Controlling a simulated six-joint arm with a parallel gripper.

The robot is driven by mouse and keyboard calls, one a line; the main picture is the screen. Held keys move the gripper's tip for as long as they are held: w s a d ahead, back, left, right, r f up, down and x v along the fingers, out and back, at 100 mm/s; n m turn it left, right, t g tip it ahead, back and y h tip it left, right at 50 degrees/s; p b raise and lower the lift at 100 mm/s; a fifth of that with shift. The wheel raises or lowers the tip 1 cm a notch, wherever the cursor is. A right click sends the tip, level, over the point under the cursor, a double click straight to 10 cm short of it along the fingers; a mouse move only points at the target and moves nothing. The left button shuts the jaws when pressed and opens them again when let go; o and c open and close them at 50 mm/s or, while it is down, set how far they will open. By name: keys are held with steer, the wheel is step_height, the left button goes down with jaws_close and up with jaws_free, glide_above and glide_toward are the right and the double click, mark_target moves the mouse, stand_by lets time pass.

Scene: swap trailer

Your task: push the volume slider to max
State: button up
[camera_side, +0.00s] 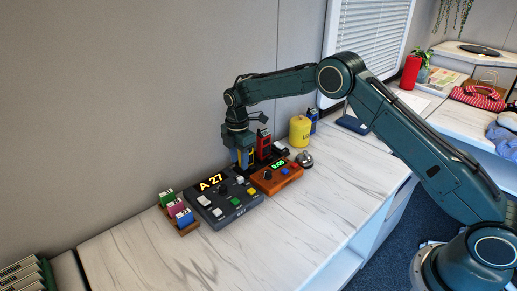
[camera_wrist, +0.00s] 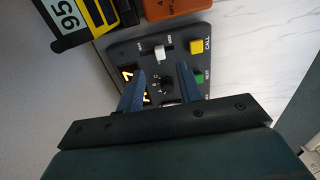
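A dark control panel (camera_side: 232,206) with a lit "A 27" display (camera_side: 211,182) lies on the counter. In the wrist view the panel (camera_wrist: 121,55) carries a white slider cap (camera_wrist: 158,52) between two small labels, hard to read, roughly midway between them. A black dial (camera_wrist: 166,86), a yellow CALL button (camera_wrist: 197,47) and a green button (camera_wrist: 197,78) sit near it. My gripper (camera_side: 243,162) is above the panel's back edge in the side view. In the wrist view its blue fingers (camera_wrist: 160,80) are apart and empty, with the dial showing between them and the slider cap beyond their tips.
An orange timer box (camera_side: 272,179) stands close beside the panel, with a bell (camera_side: 304,160) and a yellow canister (camera_side: 299,131) beyond. A yellow-and-black object marked 95 (camera_wrist: 73,20) is near the panel. A wooden tray of small boxes (camera_side: 181,229) sits left. The front counter is clear.

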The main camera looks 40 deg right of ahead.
mark_target(240, 177)
steer(key=shift+f, duration=3.4)
steer(key=shift+c, duration=0.3)
jaws_close()
